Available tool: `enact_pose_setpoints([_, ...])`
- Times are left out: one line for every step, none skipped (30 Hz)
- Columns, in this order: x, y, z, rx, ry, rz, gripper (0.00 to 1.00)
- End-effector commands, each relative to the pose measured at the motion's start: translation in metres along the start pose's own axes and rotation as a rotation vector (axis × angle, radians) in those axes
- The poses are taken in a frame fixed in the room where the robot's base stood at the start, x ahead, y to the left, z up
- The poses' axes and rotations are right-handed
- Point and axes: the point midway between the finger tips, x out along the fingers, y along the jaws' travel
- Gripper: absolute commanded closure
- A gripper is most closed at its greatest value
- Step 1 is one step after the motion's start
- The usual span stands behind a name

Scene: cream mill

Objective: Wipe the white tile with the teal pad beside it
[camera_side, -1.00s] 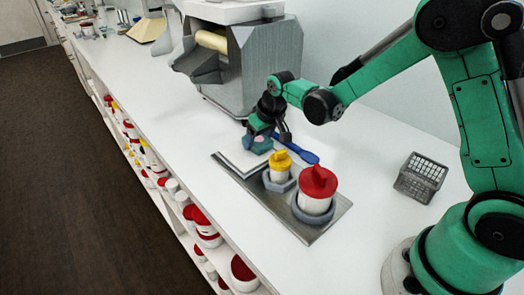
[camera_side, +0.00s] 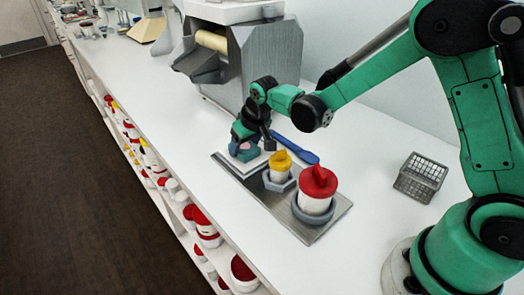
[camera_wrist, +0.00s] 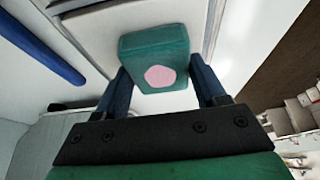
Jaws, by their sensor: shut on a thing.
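The teal pad (camera_side: 245,154) has a pink round spot on top. My gripper (camera_side: 242,144) is shut on it, one dark blue finger on each side, as the wrist view also shows for the pad (camera_wrist: 168,45). The white tile (camera_side: 243,168) lies flat at the far left end of a metal tray. The pad is at the tile's surface, over its middle to far part; I cannot tell if it is touching. In the wrist view the tile (camera_wrist: 105,22) extends around the pad, which hides part of it.
The metal tray (camera_side: 334,218) also holds a yellow-capped jar (camera_side: 280,165) and a larger red-capped jar (camera_side: 317,190) in grey holders. A blue tool (camera_side: 299,148) lies behind them. A wire basket (camera_side: 421,177) stands right; a grey machine (camera_side: 260,60) stands behind. The counter's front edge is near.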

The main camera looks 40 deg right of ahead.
Motion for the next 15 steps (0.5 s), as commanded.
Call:
enact_pose_setpoints([-0.001,0.005,-0.001,0.004,0.0,0.0,1.0])
enact_pose_setpoints([-0.001,0.007,0.0,0.003,0.0,0.001,1.0])
enact_pose_setpoints([0.001,0.01,0.0,0.003,0.0,0.0,1.0])
enact_pose_setpoints([-0.001,0.013,-0.001,0.003,0.0,0.0,1.0])
enact_pose_setpoints([-0.001,0.015,-0.001,0.004,0.0,0.0,1.0])
enact_pose_setpoints([0.0,0.019,0.0,0.003,0.0,0.001,1.0])
enact_pose_setpoints([0.0,0.021,0.0,0.002,0.0,0.001,1.0])
enact_pose_setpoints([-0.002,0.023,-0.001,0.003,0.0,0.001,1.0])
enact_pose_setpoints([-0.001,0.027,-0.001,0.003,0.0,0.001,1.0])
enact_pose_setpoints([0.0,0.029,0.0,0.003,0.0,0.001,1.0])
enact_pose_setpoints([0.0,0.032,0.0,0.003,0.0,0.001,1.0])
enact_pose_setpoints([-0.002,0.035,-0.001,0.003,0.0,0.0,1.0])
enact_pose_setpoints([-0.001,0.037,0.0,0.003,0.0,0.0,1.0])
enact_pose_setpoints([0.001,0.04,0.0,0.003,0.0,0.0,1.0])
enact_pose_setpoints([-0.002,0.037,-0.001,-0.001,0.0,-0.001,1.0])
